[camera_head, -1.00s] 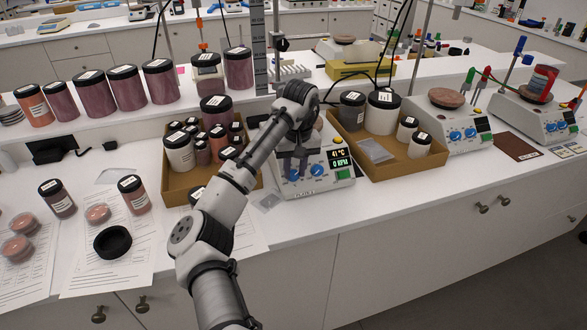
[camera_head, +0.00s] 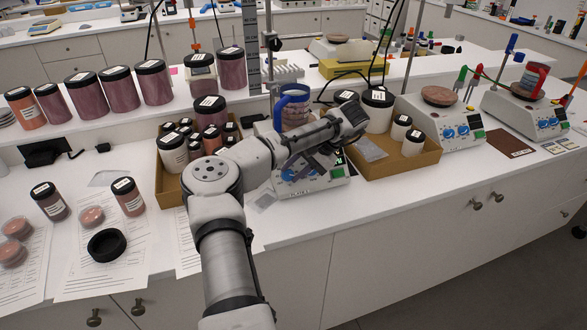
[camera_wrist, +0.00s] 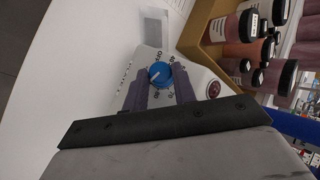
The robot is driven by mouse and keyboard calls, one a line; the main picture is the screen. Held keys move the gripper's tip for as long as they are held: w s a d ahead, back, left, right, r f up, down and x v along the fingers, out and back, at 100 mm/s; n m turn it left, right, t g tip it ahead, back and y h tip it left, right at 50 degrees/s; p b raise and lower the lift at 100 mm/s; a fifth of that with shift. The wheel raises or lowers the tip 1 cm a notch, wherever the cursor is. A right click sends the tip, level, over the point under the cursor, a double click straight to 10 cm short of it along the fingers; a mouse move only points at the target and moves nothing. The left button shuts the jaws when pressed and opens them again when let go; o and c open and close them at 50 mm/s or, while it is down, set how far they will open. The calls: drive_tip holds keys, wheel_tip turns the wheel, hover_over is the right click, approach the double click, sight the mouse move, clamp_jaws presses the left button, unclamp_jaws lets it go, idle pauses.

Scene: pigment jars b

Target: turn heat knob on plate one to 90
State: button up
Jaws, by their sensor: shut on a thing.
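Plate one, a white hotplate (camera_head: 325,183), stands between two cardboard boxes. A blue-handled mug (camera_head: 293,107) is on top of it. In the wrist view its blue knob (camera_wrist: 160,74) has a white mark and printed numbers around it. This is the knob on the side nearest the box of small jars. My gripper (camera_wrist: 160,92) has one dark finger on each side of the knob and is shut on it.
A cardboard box of jars (camera_head: 170,188) stands left of the plate, and another box (camera_head: 395,168) stands close on its right. A second hotplate (camera_head: 447,125) is further right. A red button (camera_wrist: 214,89) sits near the gripped knob.

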drive_tip(key=shift+s+f+m+t+y, duration=0.15)
drive_tip(key=shift+m+t+y, duration=0.25)
drive_tip(key=shift+m+y, duration=0.3)
drive_tip(key=shift+d+m, duration=0.1)
drive_tip(key=shift+m, duration=0.2)
drive_tip(key=o, duration=1)
drive_tip(key=b+v, duration=0.2)
drive_tip(key=v, duration=1.2)
